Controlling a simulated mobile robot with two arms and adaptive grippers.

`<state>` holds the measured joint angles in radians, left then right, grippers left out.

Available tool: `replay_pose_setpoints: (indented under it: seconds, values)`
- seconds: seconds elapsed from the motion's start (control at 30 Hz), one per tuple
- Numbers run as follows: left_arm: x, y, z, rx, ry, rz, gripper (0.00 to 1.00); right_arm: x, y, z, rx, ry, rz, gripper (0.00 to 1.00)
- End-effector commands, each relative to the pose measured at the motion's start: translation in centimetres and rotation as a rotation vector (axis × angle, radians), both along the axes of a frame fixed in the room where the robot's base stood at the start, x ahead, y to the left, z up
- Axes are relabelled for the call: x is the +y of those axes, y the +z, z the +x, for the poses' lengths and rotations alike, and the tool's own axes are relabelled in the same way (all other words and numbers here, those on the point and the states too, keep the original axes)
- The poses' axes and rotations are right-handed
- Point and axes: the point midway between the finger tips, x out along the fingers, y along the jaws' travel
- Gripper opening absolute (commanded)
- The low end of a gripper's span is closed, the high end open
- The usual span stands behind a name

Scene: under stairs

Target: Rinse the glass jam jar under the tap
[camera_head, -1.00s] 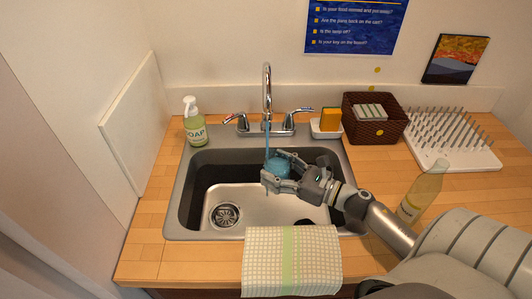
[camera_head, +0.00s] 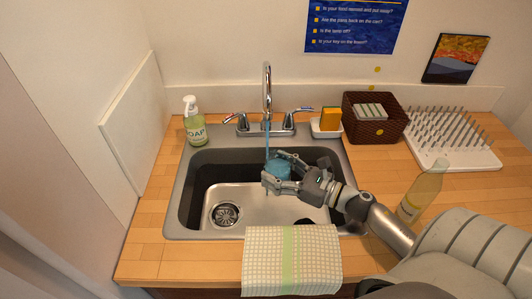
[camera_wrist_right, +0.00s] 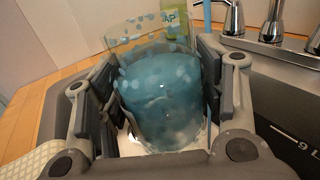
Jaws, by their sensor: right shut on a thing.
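The glass jam jar (camera_head: 279,168) is held in my right gripper (camera_head: 272,177), over the sink basin. In the right wrist view the clear jar (camera_wrist_right: 160,85) sits between the two fingers of the right gripper (camera_wrist_right: 150,120), with blue water and pale spots on it. The fingers are shut on its sides. The tap (camera_head: 267,88) is running, and a thin blue stream (camera_head: 267,140) comes down to the jar. Part of the jar is hidden by the fingers in the head view. My left gripper is not in view.
The sink (camera_head: 250,205) has a drain at its left and a checked towel (camera_head: 291,262) over its front edge. A soap bottle (camera_head: 195,125) stands left of the tap. A sponge dish (camera_head: 327,128), basket (camera_head: 362,125), drying rack (camera_head: 470,157) and clear bottle (camera_head: 423,192) are to the right.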

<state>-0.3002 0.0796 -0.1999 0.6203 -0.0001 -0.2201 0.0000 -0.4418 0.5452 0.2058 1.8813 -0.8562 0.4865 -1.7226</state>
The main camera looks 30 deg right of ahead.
Motion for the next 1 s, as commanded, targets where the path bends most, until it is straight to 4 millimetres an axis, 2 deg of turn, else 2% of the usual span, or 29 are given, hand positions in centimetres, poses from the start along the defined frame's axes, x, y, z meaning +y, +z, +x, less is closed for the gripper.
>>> replay_pose_setpoints:
  seconds: [0.47,1.0]
  values:
    - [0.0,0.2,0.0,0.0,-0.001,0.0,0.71,0.1,0.4,-0.1,-0.002,0.001,0.001,0.34]
    - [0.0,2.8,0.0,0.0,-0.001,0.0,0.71,1.3,3.2,-3.4,-0.002,0.0,0.001,0.34]
